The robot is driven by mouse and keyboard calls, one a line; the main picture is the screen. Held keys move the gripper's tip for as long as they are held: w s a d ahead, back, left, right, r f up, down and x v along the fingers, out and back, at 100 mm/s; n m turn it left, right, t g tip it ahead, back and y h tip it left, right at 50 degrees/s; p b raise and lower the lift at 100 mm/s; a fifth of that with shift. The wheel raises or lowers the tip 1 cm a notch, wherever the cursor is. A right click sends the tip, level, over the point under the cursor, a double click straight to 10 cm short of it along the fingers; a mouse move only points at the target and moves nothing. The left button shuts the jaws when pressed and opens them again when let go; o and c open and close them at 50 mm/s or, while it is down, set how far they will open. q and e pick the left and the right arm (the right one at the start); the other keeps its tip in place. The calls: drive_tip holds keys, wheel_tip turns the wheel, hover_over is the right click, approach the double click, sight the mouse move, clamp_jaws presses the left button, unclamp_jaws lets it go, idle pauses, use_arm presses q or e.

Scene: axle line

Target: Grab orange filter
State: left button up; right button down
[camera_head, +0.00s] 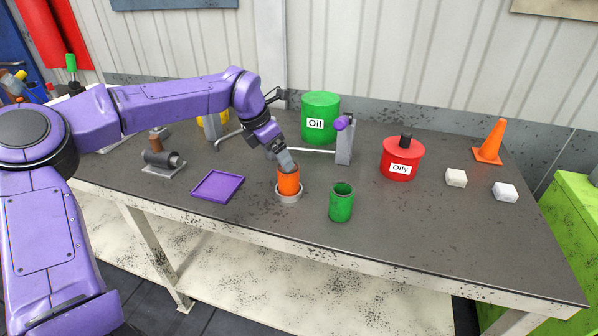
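The orange filter (289,184) is a short upright cylinder. It stands in a round grey holder (288,197) near the front middle of the table. My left gripper (287,166) reaches down from the upper left, with its grey fingers at the filter's top. The fingers overlap the dark upper end of the filter, so I cannot tell whether they are closed on it. My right gripper is out of view.
A green open cylinder (341,203) stands right of the filter. A purple tray (218,187) lies to its left. Behind are a green oil drum (320,112) and a grey stand (344,147). A red can (402,160), white blocks (456,178) and an orange cone (490,146) are right. The front right is clear.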

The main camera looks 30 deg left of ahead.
sight(281, 170)
use_arm(q)
drive_tip(key=p+x, duration=0.1)
drive_tip(key=x, duration=0.3)
drive_tip(key=shift+s+f, duration=0.15)
drive_tip(key=shift+f, duration=0.05)
drive_tip(key=p+x, duration=0.1)
drive_tip(key=x, duration=0.4)
drive_tip(key=shift+w+f+p, duration=0.25)
drive_tip(key=shift+f+p, duration=0.05)
drive_tip(key=shift+p, duration=0.05)
drive_tip(key=c, duration=1.2)
drive_tip(key=shift+r, duration=0.1)
drive_tip(key=c, duration=0.4)
drive_tip(key=shift+c, duration=0.2)
drive_tip(key=shift+r, duration=0.15)
